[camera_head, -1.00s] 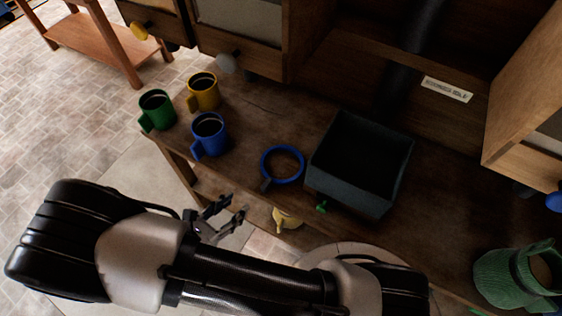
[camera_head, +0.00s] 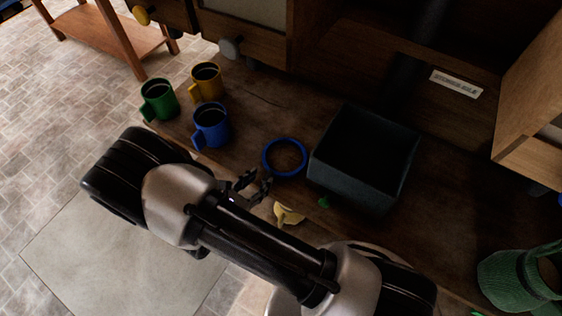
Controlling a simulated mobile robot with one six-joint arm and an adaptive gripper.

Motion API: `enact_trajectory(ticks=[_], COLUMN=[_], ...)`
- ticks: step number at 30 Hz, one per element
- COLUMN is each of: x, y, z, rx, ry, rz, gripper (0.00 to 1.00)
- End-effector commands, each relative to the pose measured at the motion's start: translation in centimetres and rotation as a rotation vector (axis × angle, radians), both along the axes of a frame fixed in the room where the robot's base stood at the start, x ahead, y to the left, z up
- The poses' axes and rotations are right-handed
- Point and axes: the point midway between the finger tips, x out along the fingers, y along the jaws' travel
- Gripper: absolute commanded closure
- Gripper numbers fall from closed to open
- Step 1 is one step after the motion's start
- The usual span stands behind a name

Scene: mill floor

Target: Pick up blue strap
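The blue strap (camera_head: 285,140) is a ring lying on the dark wooden bench top (camera_head: 262,100), just left of the dark bin. Its lower left part is close to my gripper. My gripper (camera_head: 257,184) is at the bench's front edge, just below and left of the strap. Its fingers appear spread apart with nothing between them. I cannot tell how high the fingers are above the bench.
A dark open bin (camera_head: 330,170) stands right of the strap. Blue (camera_head: 211,128), yellow (camera_head: 207,82) and green (camera_head: 159,101) mugs stand to the left. A yellow item (camera_head: 288,215) is near the front edge. A green jug (camera_head: 508,281) stands at lower right.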

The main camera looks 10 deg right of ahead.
Motion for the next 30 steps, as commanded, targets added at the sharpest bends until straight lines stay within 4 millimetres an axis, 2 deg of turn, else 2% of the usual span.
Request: enact_trajectory(ticks=[3,9,17,30], x=[1.1,2.8,3.1,3.1], y=[-1.4,-2.9,-3.0,-3.0], z=[-1.0,-1.9,-1.9,-1.9], rx=[-0.002,-0.001,-0.001,-0.001], ry=[0.002,0.001,0.000,0.000], rz=[-0.006,-0.005,-0.002,-0.002], gripper=[0.62,0.62,0.62,0.90])
